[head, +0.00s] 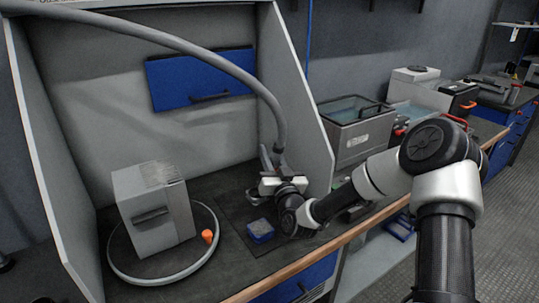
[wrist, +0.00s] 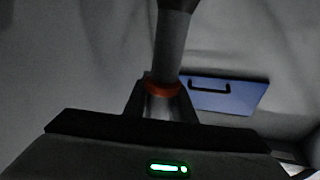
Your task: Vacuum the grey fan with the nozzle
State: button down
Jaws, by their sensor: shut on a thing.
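The nozzle (wrist: 172,45) is a dark grey tube with an orange-red ring at its lower end, and my gripper (wrist: 162,108) is shut on it. In the head view my gripper (head: 270,166) is above the right part of the bench, at the end of the grey hose (head: 190,45). No part that is clearly the grey fan stands out. A grey box (head: 150,215) with a dark slot in its front and a ribbed patch on top stands on a round turntable (head: 135,281), left of and apart from my gripper.
An orange knob (head: 207,236) is at the turntable's right side. A small blue block (head: 260,231) lies on a dark mat (head: 228,208) below my gripper. A side panel (head: 300,100) stands right of the hose. A blue panel with a handle (head: 200,78) is on the back wall.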

jog(key=shift+r, duration=0.15)
notch_tip(320, 180, up, 7)
jog(key=p, duration=0.3)
dwell(0.5)
dwell(0.3)
jog(key=shift+s, duration=0.1)
